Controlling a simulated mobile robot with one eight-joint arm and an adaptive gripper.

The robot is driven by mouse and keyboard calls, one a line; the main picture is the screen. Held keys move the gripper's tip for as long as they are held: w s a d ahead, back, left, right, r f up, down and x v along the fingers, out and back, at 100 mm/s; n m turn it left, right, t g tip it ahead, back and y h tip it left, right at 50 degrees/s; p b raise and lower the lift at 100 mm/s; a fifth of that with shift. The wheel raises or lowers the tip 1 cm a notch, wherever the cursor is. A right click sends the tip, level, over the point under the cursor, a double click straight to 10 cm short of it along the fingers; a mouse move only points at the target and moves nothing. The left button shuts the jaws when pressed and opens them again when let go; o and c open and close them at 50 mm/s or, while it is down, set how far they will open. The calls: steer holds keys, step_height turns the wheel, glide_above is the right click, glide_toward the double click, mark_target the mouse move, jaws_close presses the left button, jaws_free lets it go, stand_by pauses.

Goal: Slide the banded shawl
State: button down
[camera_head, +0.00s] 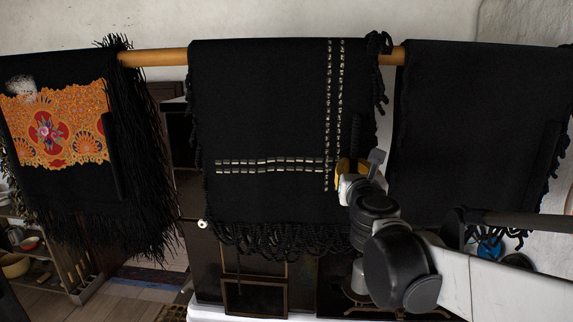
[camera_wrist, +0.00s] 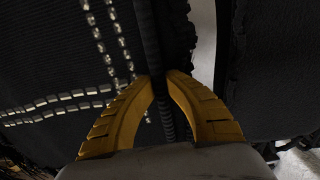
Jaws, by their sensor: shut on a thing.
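The banded shawl (camera_head: 265,110) is the black cloth in the middle, hung over a wooden rod. Pale bead-like rows run down its right side and across its lower part. In the wrist view its beaded cloth (camera_wrist: 55,60) fills the left. My gripper (camera_head: 350,170) is at the shawl's right side, near where the bands meet. In the wrist view the yellow fingers (camera_wrist: 160,82) are shut on a dark upright strip (camera_wrist: 150,40) at that side. The fingers and wrist hide part of the shawl's lower right.
The wooden rod (camera_head: 155,58) spans the top. A black shawl with an orange flowered panel (camera_head: 50,125) hangs left, and a plain black shawl (camera_head: 465,130) hangs right past a narrow gap. Bare rod shows between the left and middle shawls. Dark stove parts (camera_head: 255,298) lie behind.

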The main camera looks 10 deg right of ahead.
steer(key=shift+a, duration=0.15)
steer(key=c, duration=1.4)
jaws_free()
steer(key=shift+w, duration=0.1)
steer(key=v, duration=1.2)
